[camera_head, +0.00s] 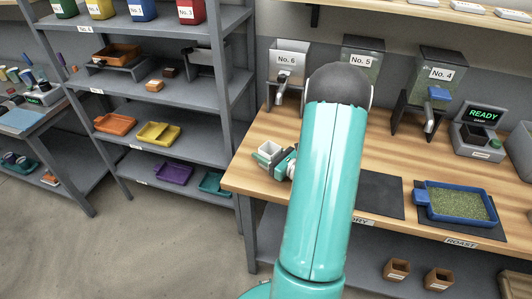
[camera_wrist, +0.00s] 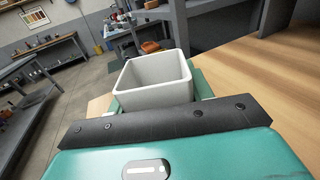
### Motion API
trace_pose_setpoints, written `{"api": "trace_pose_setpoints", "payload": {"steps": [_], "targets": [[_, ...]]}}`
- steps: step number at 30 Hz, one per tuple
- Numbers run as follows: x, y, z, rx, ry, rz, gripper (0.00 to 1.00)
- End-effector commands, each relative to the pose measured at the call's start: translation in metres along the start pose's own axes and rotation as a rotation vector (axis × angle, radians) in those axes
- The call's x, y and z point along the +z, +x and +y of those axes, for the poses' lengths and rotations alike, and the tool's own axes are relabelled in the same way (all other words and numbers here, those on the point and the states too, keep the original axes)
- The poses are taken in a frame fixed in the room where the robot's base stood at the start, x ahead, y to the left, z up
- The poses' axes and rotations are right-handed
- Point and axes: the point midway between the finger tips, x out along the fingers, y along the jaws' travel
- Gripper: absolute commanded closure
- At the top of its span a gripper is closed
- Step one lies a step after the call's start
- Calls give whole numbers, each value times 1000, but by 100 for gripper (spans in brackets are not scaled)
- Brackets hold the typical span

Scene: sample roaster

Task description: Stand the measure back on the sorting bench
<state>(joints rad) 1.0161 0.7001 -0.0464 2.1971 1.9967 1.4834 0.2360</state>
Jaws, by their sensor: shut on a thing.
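The measure (camera_wrist: 155,84) is a small white, square, open-topped cup. It is upright and looks empty in the wrist view, held at my gripper (camera_wrist: 155,108). In the head view the measure (camera_head: 269,149) is above the left end of the wooden sorting bench (camera_head: 260,182), near its left edge. My gripper (camera_head: 283,160) is shut on it. My teal arm hides part of the bench middle. I cannot tell whether the measure's base touches the bench top.
Hoppers No. 6 (camera_head: 289,62), No. 5 (camera_head: 362,57) and No. 4 (camera_head: 440,70) stand along the back. A blue tray of green beans (camera_head: 421,196) lies on a dark mat at right. A grey shelf rack (camera_head: 226,110) stands left of the bench. Bare wood shows around my gripper.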

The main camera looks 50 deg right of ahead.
Motion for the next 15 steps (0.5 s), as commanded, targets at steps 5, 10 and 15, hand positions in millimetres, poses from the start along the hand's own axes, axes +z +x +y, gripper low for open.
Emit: {"api": "trace_pose_setpoints", "payload": {"steps": [5, 10, 15], "targets": [[-1, 0, 0, 0, -1, -1, 81], [-3, 0, 0, 0, 0, -1, 81], [-4, 0, 0, 0, 0, 0, 28]]}}
